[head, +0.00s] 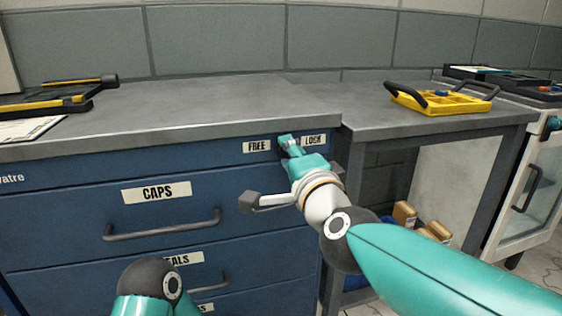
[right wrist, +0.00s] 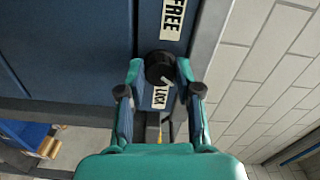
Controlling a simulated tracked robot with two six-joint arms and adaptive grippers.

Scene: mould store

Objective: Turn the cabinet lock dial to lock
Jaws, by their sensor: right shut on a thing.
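The blue drawer cabinet (head: 80,205) stands at the left of the head view. Its top strip carries a FREE label (head: 256,146) and a LOCK label (head: 313,140). My right gripper (head: 288,143) is at the strip between the labels and hides the dial there. In the right wrist view the dark round lock dial (right wrist: 159,66) sits between the two fingertips, which are shut on its sides. FREE (right wrist: 172,18) is above it and LOCK (right wrist: 160,97) below it. My left gripper is out of view.
Drawer handles (head: 162,231) stick out below the dial. A grey bench (head: 410,118) with a yellow tray (head: 440,104) adjoins at the right, with small boxes (head: 404,212) beneath. A black and yellow item (head: 55,98) lies on the cabinet top; its middle is clear.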

